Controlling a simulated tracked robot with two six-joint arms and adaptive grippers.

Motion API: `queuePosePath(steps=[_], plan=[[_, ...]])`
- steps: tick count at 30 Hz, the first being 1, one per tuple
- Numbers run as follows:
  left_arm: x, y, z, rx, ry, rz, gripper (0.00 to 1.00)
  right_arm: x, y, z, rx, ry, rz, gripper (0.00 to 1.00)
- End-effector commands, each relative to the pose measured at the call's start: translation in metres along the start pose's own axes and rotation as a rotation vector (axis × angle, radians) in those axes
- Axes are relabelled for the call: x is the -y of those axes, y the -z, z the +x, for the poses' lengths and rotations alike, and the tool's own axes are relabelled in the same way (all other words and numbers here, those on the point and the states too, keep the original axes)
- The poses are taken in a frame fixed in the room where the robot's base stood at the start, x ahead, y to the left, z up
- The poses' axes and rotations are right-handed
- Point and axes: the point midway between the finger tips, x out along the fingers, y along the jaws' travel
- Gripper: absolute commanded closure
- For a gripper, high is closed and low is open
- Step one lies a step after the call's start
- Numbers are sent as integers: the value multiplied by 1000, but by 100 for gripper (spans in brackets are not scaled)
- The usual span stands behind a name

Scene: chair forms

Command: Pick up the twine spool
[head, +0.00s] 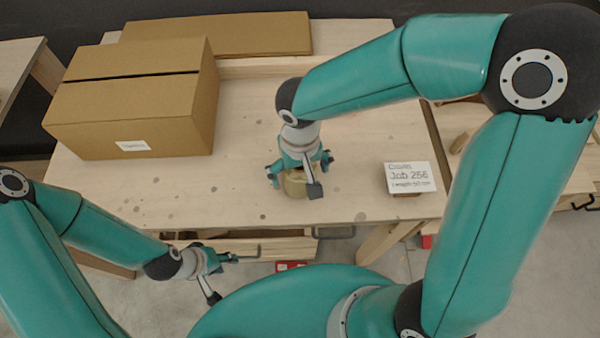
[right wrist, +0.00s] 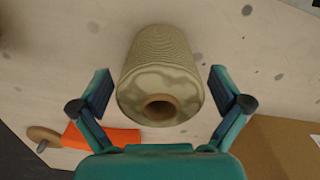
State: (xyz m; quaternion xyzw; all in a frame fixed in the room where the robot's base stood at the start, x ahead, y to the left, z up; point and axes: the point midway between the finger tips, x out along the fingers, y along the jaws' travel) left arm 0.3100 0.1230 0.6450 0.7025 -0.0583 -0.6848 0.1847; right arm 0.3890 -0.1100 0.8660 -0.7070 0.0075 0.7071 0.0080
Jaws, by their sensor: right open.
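The twine spool (head: 296,184) stands on the wooden bench near its front edge, mostly hidden under my right gripper (head: 299,167) in the head view. In the right wrist view the beige spool (right wrist: 158,55) shows its end and round core hole towards the camera. My right gripper (right wrist: 161,93) is open, with one finger on each side of the spool and a visible gap at both sides. My left gripper (head: 220,260) is low in front of the bench, away from the spool; its finger opening is unclear.
A large cardboard box (head: 135,115) stands at the bench's left, with flat cardboard (head: 240,35) behind it. A white job card (head: 409,177) stands right of the spool. An orange item (right wrist: 105,136) lies at lower left in the wrist view. The bench between box and spool is clear.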

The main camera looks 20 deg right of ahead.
Motion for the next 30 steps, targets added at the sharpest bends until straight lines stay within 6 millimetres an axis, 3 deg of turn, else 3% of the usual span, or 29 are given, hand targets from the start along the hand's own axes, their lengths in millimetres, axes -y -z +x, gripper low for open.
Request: queuePosePath(steps=[3,15,25,30], plan=[[0,0,0,0,0,0,60,0,0,0,0,0,0,2],[0,0,0,0,0,0,60,0,0,-1,-1,0,0,68],[0,0,0,0,0,0,60,0,1,-3,-2,0,-1,68],[0,0,-1,0,0,0,60,0,2,-14,-5,0,-1,68]])
